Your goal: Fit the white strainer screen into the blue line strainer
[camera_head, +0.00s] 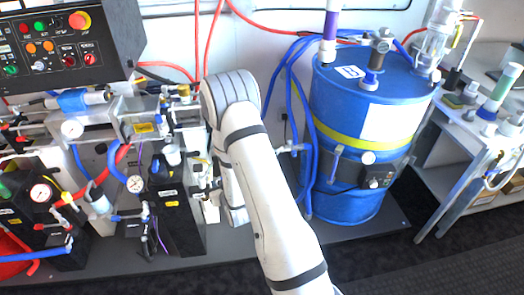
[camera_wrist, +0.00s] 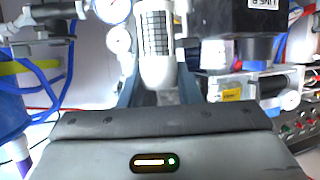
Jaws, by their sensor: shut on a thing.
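In the wrist view, the white strainer screen (camera_wrist: 155,43) is a white cylinder with a dark mesh window and a rounded white end. My gripper (camera_wrist: 157,85) is shut on it, with one finger on each side. In the head view, my arm hides most of the gripper and I cannot make out the screen. A blue cylindrical body (camera_head: 72,101) sits in the horizontal pipework at the left of the head view; it may be the blue line strainer, but I cannot tell for sure. The screen is not seen inside any blue body.
A blue drum (camera_head: 345,190) with a yellow band stands right of my arm, with blue hoses beside it. A control panel (camera_head: 65,45), gauges, valves and black boxes crowd the left. A side table (camera_head: 455,130) holds bottles at the far right.

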